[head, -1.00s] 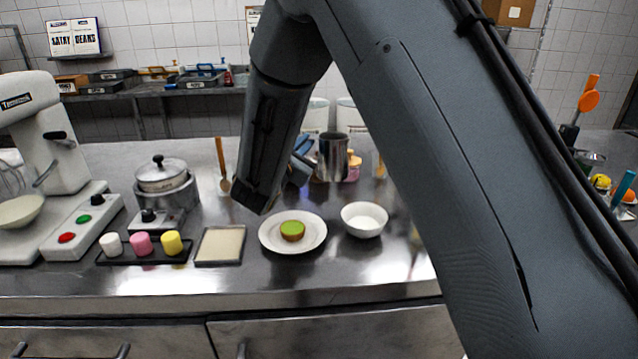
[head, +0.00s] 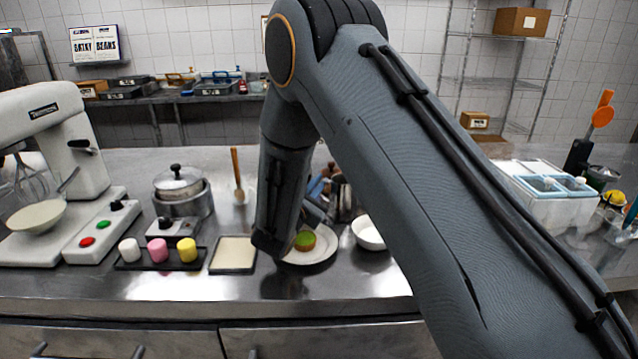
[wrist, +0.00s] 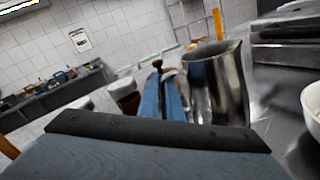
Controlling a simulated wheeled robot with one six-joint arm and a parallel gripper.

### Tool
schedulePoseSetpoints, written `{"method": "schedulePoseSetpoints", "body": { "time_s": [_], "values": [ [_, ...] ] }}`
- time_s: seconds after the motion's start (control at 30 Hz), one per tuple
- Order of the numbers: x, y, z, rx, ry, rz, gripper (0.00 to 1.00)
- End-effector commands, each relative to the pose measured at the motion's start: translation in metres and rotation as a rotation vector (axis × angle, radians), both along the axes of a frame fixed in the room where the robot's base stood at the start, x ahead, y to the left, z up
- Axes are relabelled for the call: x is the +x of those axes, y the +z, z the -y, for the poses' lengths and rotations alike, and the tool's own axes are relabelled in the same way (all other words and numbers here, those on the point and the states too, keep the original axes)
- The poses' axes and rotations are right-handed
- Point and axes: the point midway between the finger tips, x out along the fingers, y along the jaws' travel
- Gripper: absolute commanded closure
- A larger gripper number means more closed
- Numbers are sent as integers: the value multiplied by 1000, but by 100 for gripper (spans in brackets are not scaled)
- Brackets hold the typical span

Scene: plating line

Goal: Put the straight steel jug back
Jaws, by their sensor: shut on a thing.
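The straight steel jug (wrist: 217,85) stands close on the right in the wrist view, upright but tilted slightly with the picture. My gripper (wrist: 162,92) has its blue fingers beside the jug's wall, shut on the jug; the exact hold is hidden. In the head view the jug (head: 345,198) shows partly, behind my arm and just behind the white bowl (head: 368,233). My gripper's blue fingers (head: 318,186) show left of it. Whether the jug's base touches the counter cannot be told.
A white plate (head: 326,256) with a green-topped cake (head: 305,240) lies in front, partly behind my arm. A pot (head: 180,190), mixer (head: 60,150) and colored jars stand left. A white ice-bin-like container (head: 550,195) stands right. A wooden spoon (head: 237,170) is behind.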

Motion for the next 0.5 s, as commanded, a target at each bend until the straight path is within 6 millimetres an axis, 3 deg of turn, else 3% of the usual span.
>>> {"method": "schedulePoseSetpoints", "body": {
  "time_s": [0.2, 0.33, 0.5],
  "values": [
    [0, -4, 0, 0, 0, 1, 100],
    [0, -3, 0, 0, 0, 0, 76],
    [0, -3, 0, 0, 0, 0, 76]
  ]
}}
